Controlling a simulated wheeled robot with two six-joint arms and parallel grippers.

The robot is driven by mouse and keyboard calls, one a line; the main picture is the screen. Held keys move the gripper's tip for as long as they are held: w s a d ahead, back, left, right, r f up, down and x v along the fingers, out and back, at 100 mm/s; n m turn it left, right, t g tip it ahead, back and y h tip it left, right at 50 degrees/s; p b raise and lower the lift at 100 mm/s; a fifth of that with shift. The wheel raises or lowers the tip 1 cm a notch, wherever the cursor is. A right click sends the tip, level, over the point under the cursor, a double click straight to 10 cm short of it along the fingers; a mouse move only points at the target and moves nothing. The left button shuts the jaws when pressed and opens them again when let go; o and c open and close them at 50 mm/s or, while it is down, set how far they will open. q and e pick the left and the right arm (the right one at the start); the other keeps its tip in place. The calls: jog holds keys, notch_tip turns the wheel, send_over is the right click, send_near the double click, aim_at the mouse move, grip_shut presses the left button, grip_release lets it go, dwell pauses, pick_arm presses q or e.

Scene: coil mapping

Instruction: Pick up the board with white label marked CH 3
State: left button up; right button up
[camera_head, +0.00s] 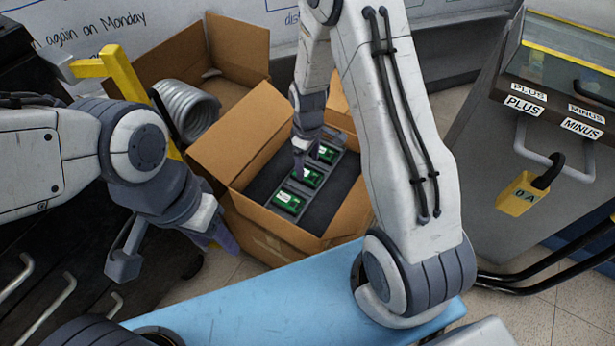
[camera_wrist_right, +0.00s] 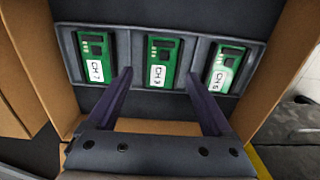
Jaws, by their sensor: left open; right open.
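Three green circuit boards with white labels sit in a row in a grey tray (camera_wrist_right: 197,55). In the right wrist view the middle board (camera_wrist_right: 163,62) is marked CH 3.
The tray lies inside an open cardboard box (camera_head: 275,228) with raised flaps. Another open box (camera_head: 225,55) and a grey ribbed coil (camera_head: 188,110) stand behind it. A grey cabinet (camera_head: 500,190) with a yellow padlock (camera_head: 522,195) is at the right.

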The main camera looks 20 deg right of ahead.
aim_at(308, 174)
notch_tip(308, 174, down, 4)
jog(key=shift+s+r+b, duration=0.1)
jog(key=shift+b, duration=0.4)
jog(key=c, duration=1.1)
